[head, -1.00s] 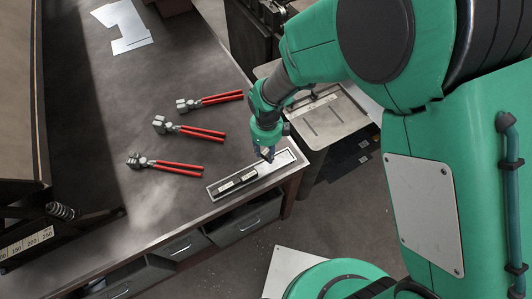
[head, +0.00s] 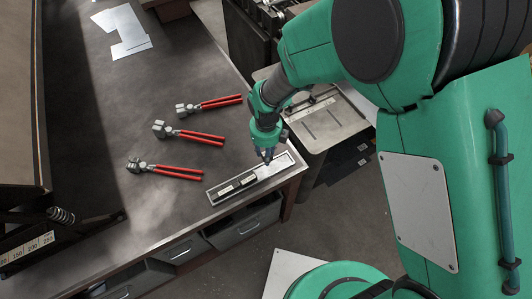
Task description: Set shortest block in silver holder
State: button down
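The silver holder (head: 213,202) is a long shallow tray at the bench's front right corner. Dark blocks (head: 236,186) with pale labels lie end to end in its left part. Its right part shows a bare pale floor. My gripper (head: 267,158) points down over the right part of the holder, to the right of the dark blocks. Its fingers are small and dark here, and I cannot tell whether they are apart or hold anything. Which block is shortest cannot be made out.
Several red-handled pliers-like tools (head: 188,133) lie on the bench (head: 90,80) behind and left of the holder. White cut sheet pieces (head: 123,27) lie at the back. A grey machine table (head: 325,125) stands right of the bench. Drawers (head: 245,222) sit under the front edge.

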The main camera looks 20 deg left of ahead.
jog(key=shift+f, duration=0.15)
jog(key=shift+f+b, duration=2.65)
jog(key=shift+f, duration=1.95)
jog(key=c, duration=1.2)
grip_release()
jog(key=shift+o, duration=0.2)
jog(key=shift+r, duration=6)
